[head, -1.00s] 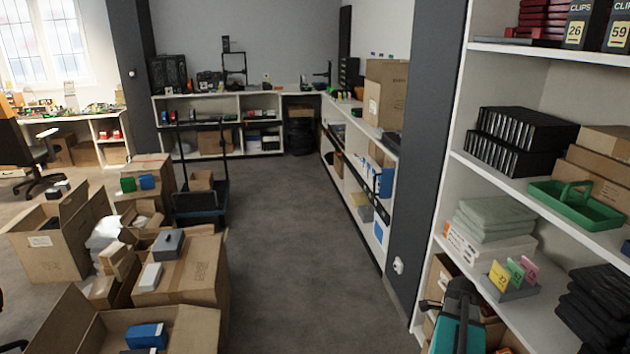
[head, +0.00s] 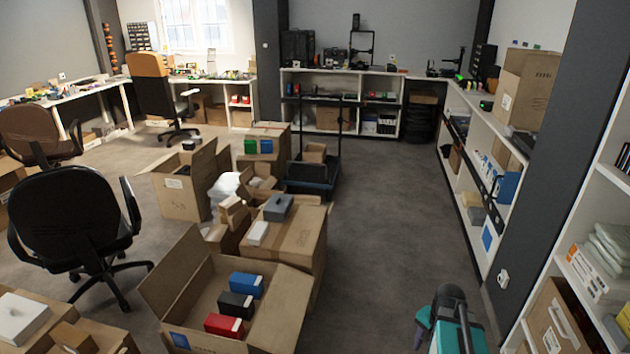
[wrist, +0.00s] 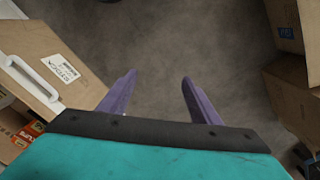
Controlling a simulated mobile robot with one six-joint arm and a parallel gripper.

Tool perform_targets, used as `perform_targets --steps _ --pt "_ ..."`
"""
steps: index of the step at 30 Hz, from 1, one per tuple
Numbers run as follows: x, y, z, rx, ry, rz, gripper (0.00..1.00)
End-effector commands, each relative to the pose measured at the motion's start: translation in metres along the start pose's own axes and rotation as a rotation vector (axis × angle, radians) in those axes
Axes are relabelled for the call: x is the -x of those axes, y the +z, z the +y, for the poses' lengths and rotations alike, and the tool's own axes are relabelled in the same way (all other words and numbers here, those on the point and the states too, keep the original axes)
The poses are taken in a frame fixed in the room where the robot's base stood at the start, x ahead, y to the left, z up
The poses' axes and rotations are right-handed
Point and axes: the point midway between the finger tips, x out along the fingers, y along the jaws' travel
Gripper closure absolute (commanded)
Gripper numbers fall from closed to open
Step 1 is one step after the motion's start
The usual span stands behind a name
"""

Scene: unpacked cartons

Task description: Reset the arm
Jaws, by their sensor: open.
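My gripper (wrist: 158,82) shows in the wrist view as two purple fingers set apart, with nothing between them but grey carpet. The fingers are open and empty. In the head view my teal and black arm (head: 455,325) is at the bottom right, between the cartons and the right-hand shelf. Its fingertips are hard to make out there.
An open carton (head: 285,297) with blue, black and red boxes stands left of my arm. A closed carton (head: 300,245) is behind it. A white shelf (head: 545,300) stands close on the right, with a handled carton (wrist: 40,65) on it. Grey floor (head: 395,220) is clear ahead.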

Motion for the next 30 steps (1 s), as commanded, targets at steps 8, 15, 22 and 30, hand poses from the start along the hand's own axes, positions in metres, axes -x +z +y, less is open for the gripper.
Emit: perform_targets --steps 8,15,22,30 --pt "-0.011 0.061 -0.053 0.392 0.000 -0.001 0.43" --pt "-0.019 0.112 -0.087 0.707 -0.001 -0.001 0.43" --pt "-0.024 0.145 -0.105 0.910 -0.002 0.000 0.43" --pt "-0.042 0.170 -0.106 1.033 0.009 -0.019 0.43"
